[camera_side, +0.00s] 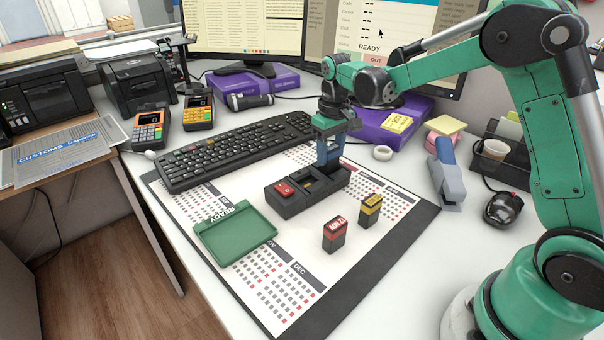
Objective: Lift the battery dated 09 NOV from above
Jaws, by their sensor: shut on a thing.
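A black block with bays (290,208) sits on the desk mat. A red-topped battery (285,188) is in its left bay, and a dark, yellow-marked piece shows in the middle. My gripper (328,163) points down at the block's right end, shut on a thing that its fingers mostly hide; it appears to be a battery. I cannot read its date or tell if it is clear of the bay. A red-topped battery (335,236) and a yellow-topped battery (370,211) stand upright on the mat, apart from my gripper. Their labels are too small to read surely.
A green tray (236,237) marked READY lies empty left of the block. A keyboard (235,152) lies behind. The mat's front (265,275) is clear.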

